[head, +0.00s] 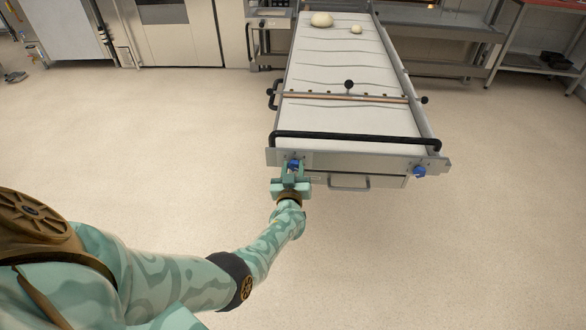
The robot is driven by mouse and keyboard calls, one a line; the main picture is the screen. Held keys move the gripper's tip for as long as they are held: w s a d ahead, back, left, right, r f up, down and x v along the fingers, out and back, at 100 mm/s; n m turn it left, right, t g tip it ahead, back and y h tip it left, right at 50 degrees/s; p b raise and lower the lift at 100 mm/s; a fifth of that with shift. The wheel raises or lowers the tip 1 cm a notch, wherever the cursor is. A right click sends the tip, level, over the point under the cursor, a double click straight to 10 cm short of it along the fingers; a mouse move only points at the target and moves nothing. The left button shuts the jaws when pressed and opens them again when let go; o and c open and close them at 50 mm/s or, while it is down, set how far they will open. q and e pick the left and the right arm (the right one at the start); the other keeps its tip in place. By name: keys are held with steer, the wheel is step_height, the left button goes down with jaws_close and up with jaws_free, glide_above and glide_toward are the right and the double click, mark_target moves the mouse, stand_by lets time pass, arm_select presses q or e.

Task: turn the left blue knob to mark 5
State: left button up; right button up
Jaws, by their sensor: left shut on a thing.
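The left blue knob (294,164) sits on the metal front plate of the long white loader table (345,121), near its left corner. My left gripper (292,171) is at this knob from the front, shut on it, and its fingers cover part of it. The marks around the knob are too small to read, and I cannot tell which way it points. A second blue knob (420,172) is on the right end of the same front plate, with nothing touching it. My right gripper is not in view.
A black bar (345,138) runs across the table just above the front plate. A drawer handle (349,187) sits below it. Two pale dough balls, a large one (321,20) and a small one (356,29), lie at the far end. The floor around the front is clear.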

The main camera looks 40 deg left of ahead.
arm_select(q)
steer(key=shift+d+f+m, duration=0.1)
steer(key=shift+m, duration=0.3)
steer(key=o, duration=1)
